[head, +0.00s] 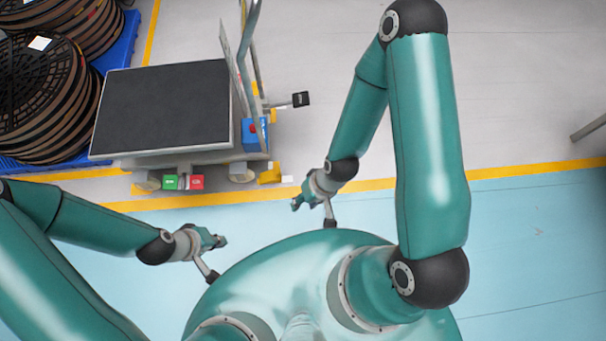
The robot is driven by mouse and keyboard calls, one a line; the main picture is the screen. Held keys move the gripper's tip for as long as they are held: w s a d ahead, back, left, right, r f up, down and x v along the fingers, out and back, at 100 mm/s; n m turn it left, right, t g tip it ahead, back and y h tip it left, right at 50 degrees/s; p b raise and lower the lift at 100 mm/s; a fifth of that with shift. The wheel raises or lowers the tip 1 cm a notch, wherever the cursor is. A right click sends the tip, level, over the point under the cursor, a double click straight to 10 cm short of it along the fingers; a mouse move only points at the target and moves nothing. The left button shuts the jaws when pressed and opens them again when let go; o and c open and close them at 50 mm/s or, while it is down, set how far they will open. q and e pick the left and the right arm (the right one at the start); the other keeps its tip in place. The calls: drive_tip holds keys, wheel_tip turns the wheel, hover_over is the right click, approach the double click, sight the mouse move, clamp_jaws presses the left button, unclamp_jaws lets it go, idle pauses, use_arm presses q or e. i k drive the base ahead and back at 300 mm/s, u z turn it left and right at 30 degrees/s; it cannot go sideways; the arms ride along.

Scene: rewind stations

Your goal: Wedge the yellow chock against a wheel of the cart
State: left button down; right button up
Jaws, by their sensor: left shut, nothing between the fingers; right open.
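The cart (160,108) has a flat platform with a black top and stands at the upper left. Its near right wheel (242,174) shows under the platform edge, and a near left wheel (147,184) shows further left. The yellow chock (269,174) lies on the floor just right of the near right wheel; I cannot tell whether they touch. My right gripper (297,204) is open and empty, below and to the right of the chock. My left gripper (223,241) is shut and empty over the blue floor, below the cart.
Green and red blocks (183,182) sit at the cart's near edge. A blue box (254,135) is on the handle side. Cable reels (40,95) on blue pallets stand at the left. A yellow line (400,184) crosses the floor. The grey floor at the right is mostly clear.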

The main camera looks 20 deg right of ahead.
sight(274, 175)
drive_tip(key=z, duration=0.3)
drive_tip(key=k, duration=0.7)
drive_tip(key=z, duration=0.4)
drive_tip(key=i, duration=0.85)
drive_tip(key=z, duration=0.5)
drive_tip(key=i, duration=0.6)
drive_tip(key=u, duration=0.1)
